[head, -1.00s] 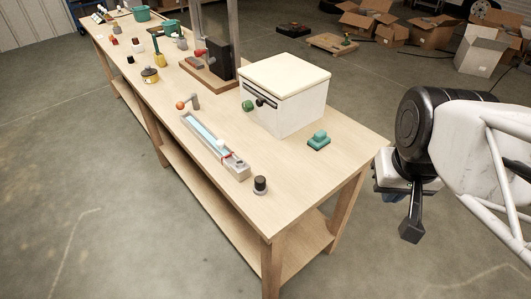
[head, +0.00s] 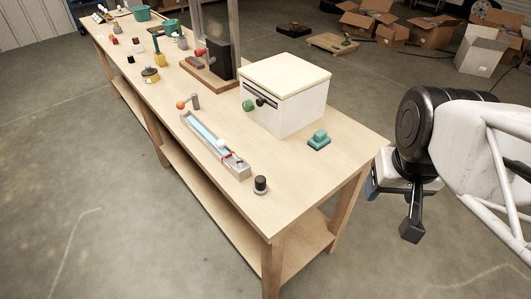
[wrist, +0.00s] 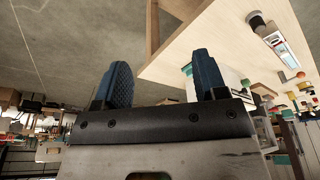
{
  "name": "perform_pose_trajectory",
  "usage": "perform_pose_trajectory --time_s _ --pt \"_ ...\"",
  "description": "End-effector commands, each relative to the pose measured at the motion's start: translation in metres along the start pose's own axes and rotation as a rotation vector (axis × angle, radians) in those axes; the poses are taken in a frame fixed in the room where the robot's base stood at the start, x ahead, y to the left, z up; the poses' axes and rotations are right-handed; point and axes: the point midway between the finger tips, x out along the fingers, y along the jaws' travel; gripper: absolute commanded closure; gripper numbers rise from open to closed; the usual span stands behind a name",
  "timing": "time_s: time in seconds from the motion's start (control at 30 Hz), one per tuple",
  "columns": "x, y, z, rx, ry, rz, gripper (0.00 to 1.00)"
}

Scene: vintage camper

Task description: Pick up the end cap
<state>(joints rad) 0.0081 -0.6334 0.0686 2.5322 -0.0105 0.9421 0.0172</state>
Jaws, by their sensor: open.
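A small dark cylinder with a paler lower part, which looks like the end cap (head: 260,185), stands upright on the workbench (head: 350,150) near its front corner. It also shows near the top of the wrist view (wrist: 256,20), on the pale tabletop. My gripper (wrist: 164,80) is open and empty, its two blue padded fingers spread wide. In the head view my gripper (head: 384,188) hangs off the right end of the bench, well apart from the cap. Part of its fingers is hidden there by the wrist.
A long tray with a blue strip (head: 210,142) lies just behind the cap. Several other items line the bench further back. The front right corner of the tabletop is clear.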

Motion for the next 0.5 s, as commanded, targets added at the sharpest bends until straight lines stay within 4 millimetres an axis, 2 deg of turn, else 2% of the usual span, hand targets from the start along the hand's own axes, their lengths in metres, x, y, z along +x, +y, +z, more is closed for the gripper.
perform_pose_trajectory --time_s 0.27,0.5 --pt "0.008 -0.007 -0.003 0.035 -0.027 -0.035 0.35" --pt "0.037 -0.038 -0.013 0.192 -0.143 -0.177 0.35"
